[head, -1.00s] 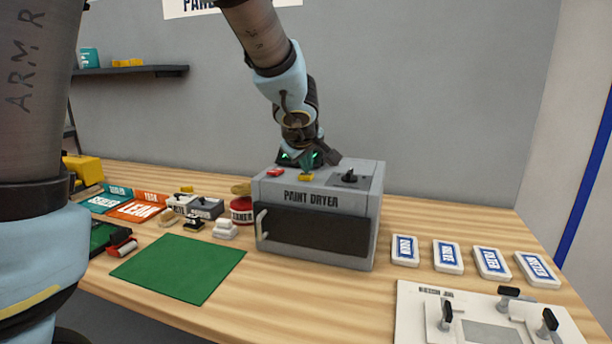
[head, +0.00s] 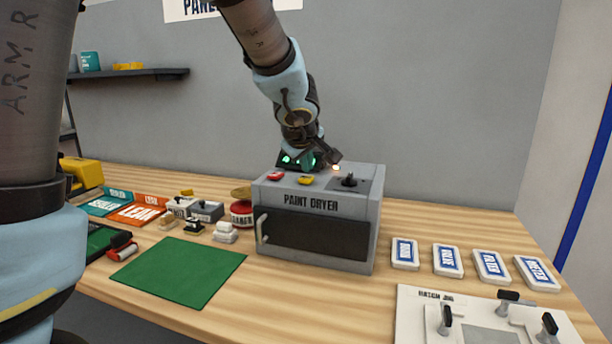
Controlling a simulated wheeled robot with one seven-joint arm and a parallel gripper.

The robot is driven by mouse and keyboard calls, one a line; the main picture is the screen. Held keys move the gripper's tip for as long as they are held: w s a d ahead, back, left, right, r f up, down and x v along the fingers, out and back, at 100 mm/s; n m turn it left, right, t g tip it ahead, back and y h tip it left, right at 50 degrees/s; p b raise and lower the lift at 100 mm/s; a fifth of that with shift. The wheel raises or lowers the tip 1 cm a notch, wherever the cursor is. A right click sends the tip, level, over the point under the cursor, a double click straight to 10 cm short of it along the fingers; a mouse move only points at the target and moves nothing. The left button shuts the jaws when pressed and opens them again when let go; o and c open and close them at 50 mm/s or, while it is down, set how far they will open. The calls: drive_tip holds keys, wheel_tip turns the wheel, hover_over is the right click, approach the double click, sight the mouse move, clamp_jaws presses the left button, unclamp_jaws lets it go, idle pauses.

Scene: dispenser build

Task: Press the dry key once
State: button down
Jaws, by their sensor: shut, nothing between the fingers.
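The grey paint dryer (head: 312,188) stands on the wooden bench with its dark front door (head: 312,232) shut. On its top are a red key (head: 275,176), a yellow key (head: 305,180) and a black knob (head: 349,180). I cannot read any label that tells which is the dry key. A small orange-white light (head: 336,167) glows at the top's back. My gripper (head: 308,166) is shut and empty, just behind and above the yellow key, apparently apart from it. Its fingertips are hard to make out.
A green mat (head: 180,271) lies at the front left, with small stamps, a red tin (head: 241,213) and label cards behind it. Several blue-and-white blocks (head: 447,259) and a white hatch jig (head: 415,318) are at the right. Bare bench lies before the dryer.

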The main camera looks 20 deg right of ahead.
sight(306, 179)
drive_tip(key=shift+r, duration=0.35)
drive_tip(key=shift+r+p, duration=1.85)
drive_tip(key=shift+r, duration=0.55)
drive_tip(key=shift+a, duration=0.1)
